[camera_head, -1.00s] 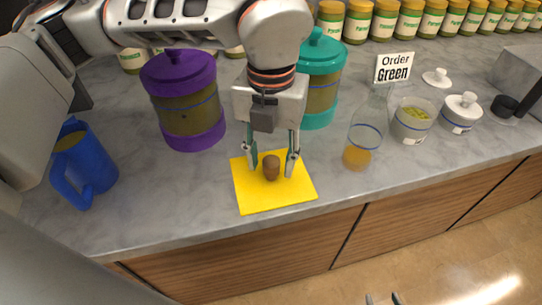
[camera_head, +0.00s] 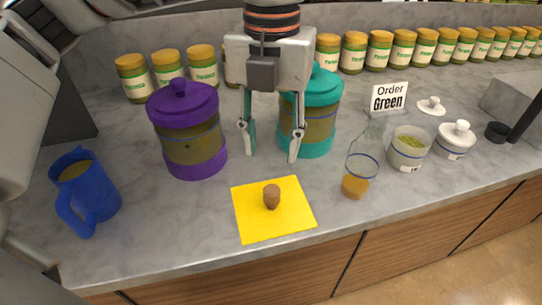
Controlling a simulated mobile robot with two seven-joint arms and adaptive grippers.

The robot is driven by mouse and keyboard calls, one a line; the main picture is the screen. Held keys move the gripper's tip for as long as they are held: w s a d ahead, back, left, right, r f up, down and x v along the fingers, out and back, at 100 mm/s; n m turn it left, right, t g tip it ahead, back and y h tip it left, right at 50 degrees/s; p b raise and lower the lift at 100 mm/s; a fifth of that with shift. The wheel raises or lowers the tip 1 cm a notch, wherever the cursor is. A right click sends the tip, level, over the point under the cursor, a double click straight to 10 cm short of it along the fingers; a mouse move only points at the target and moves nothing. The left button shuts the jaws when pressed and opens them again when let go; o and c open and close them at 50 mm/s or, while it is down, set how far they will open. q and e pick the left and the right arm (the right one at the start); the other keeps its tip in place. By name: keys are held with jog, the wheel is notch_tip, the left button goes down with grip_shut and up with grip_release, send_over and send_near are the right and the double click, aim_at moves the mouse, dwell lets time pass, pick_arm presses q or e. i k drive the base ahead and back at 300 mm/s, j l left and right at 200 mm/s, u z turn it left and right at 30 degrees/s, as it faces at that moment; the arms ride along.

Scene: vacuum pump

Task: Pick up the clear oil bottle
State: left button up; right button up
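The clear oil bottle (camera_head: 360,168) stands upright on the grey counter, right of centre, with amber liquid at its bottom and a blue ring around it. A brown stopper-like piece (camera_head: 272,196) sits on a yellow square mat (camera_head: 250,222) left of the bottle. My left gripper (camera_head: 270,152) is open and empty, pointing down behind the mat and in front of the teal-lidded jar (camera_head: 318,85). It is apart from the bottle, to its left. My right gripper does not show.
A purple-lidded jar (camera_head: 188,130) and a blue mug (camera_head: 86,190) stand on the left. Right of the bottle are an open white pot (camera_head: 408,150), a lidded white pot (camera_head: 455,141) and an "Order Green" sign (camera_head: 389,97). Several spice jars line the back.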

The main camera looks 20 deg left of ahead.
aim_at(367, 154)
jog(key=k, duration=1)
